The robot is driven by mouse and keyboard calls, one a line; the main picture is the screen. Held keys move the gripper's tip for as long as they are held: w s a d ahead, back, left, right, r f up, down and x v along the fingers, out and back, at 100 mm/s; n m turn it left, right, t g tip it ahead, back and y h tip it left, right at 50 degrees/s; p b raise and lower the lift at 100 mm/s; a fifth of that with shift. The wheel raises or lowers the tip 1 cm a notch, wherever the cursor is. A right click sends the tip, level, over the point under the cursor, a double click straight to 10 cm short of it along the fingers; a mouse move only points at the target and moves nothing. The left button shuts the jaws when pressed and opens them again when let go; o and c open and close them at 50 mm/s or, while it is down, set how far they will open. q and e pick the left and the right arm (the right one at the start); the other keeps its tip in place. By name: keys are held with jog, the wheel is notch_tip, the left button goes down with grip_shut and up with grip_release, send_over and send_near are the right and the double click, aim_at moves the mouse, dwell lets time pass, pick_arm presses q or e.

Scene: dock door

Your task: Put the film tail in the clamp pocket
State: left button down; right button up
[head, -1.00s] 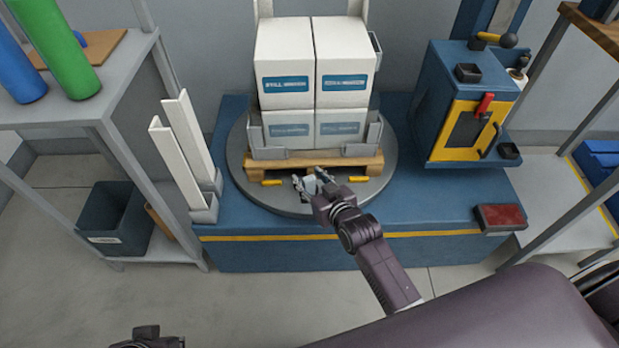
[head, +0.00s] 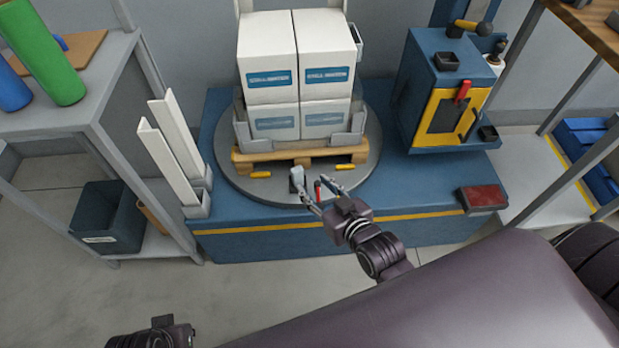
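White boxes (head: 268,52) are stacked on a wooden pallet (head: 280,156) on the round grey turntable (head: 232,178). The lower boxes (head: 275,121) look greyish, as if under clear film. A small light-grey block (head: 297,177) and a small red piece (head: 318,188) stand at the turntable's front edge; they may be the clamp, but its pocket cannot be made out. I cannot make out a separate film tail. My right gripper (head: 318,193) is at this front edge, its fingers spread around the red piece. My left gripper (head: 152,338) is at the bottom left, cut off by the frame.
White corner posts (head: 166,150) stand left of the turntable. A blue and yellow machine box (head: 442,95) is at the right, with a red pad (head: 482,198) on the front right corner. A shelf with a dark bin (head: 105,218) is at the left.

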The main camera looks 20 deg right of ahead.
jog(key=shift+s+r, duration=0.1)
jog(key=shift+s, duration=0.2)
jog(key=s+f+g, duration=0.5)
jog(key=s, duration=0.4)
jog(key=s+d+f+g+h, duration=0.1)
jog(key=s+f+g, duration=0.4)
jog(key=s, duration=0.5)
jog(key=shift+d+f+h, duration=0.3)
jog(key=shift+f, duration=0.2)
